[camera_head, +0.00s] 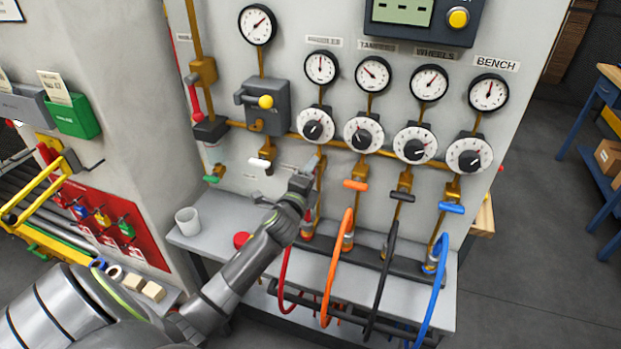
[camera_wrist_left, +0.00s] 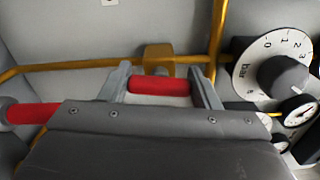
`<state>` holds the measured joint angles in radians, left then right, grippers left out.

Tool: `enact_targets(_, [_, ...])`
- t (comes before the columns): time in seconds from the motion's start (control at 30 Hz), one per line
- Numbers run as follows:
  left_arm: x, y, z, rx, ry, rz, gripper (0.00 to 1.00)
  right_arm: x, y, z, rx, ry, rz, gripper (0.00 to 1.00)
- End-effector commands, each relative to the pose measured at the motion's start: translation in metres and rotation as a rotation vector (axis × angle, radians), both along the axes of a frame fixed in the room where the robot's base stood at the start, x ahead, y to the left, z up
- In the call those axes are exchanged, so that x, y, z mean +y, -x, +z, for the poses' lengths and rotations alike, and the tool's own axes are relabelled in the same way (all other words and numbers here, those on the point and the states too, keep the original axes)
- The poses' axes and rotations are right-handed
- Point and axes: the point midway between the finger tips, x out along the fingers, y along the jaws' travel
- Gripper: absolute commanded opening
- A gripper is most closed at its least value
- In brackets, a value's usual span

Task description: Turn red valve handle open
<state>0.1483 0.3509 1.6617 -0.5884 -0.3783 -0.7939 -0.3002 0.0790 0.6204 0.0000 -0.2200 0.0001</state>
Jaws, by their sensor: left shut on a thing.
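The red valve handle (camera_wrist_left: 158,86) shows in the left wrist view as a short red bar across the gap between my gripper's fingers. My left gripper (camera_wrist_left: 163,78) is shut on it. In the head view my left gripper (camera_head: 306,173) is at the wall panel, under the leftmost of the white dials and left of the orange handle. There it hides most or all of the red handle. My right gripper is in neither view.
An orange handle (camera_head: 355,185), a dark handle (camera_head: 401,196) and a blue handle (camera_head: 451,207) lie to the right. Hoses hang below them over a grey shelf (camera_head: 390,292). A pale cup (camera_head: 188,221) stands on the shelf's left end.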

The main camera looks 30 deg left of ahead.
Motion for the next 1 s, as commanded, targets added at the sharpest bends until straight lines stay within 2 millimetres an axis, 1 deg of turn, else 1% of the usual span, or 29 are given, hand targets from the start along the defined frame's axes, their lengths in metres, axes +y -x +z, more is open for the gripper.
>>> enact_targets(0.03, [0.0004, 0.0005, -0.0033, -0.003, 0.027, 0.002, 0.34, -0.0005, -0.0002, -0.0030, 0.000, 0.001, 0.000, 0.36])
enact_targets(0.3, [0.0003, 0.0005, -0.0032, -0.025, 0.122, 0.001, 0.34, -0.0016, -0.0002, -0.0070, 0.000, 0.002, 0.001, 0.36])
enact_targets(0.87, [0.0003, 0.0006, -0.0031, -0.031, 0.152, 0.002, 0.34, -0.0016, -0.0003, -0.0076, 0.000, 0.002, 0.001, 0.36])
enact_targets(0.9, [0.0003, 0.0006, -0.0031, -0.030, 0.152, 0.002, 0.60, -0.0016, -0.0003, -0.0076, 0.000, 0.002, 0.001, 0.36])
enact_targets(1.0, [0.0003, 0.0005, -0.0027, -0.031, 0.151, 0.002, 0.73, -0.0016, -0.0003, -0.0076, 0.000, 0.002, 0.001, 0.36])
